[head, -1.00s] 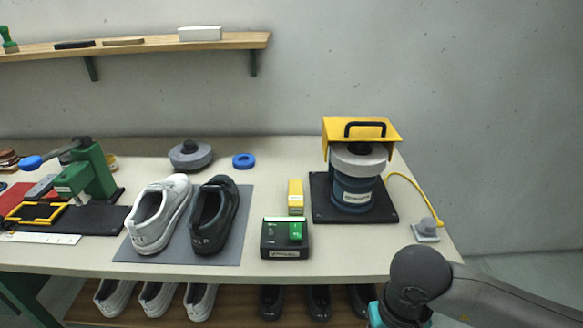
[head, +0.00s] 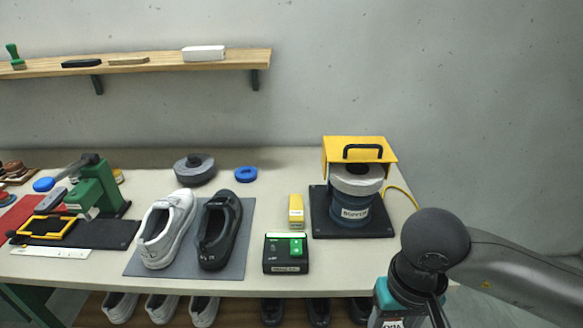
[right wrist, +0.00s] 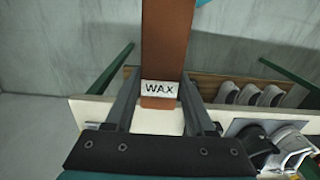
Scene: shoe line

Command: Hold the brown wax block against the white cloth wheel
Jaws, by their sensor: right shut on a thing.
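The brown wax block (right wrist: 167,40), with a white "WAX" label, is in my right gripper (right wrist: 161,78) in the right wrist view. The gripper is shut on it, one finger on each side. The white cloth wheel (head: 357,181) sits on top of the blue buffer (head: 350,211) under a yellow hood (head: 340,147) in the head view. My right arm is at the lower right of the head view, in front of and right of the buffer; its gripper and the block are out of that frame. The block is apart from the wheel. My left gripper is not in view.
A control box (head: 286,255) with a green switch stands left of the buffer, near the table's front edge. A yellow box (head: 296,211) is behind it. A white shoe (head: 166,230) and a black shoe (head: 216,230) stand on a grey mat. A yellow cord (head: 402,193) runs right of the buffer.

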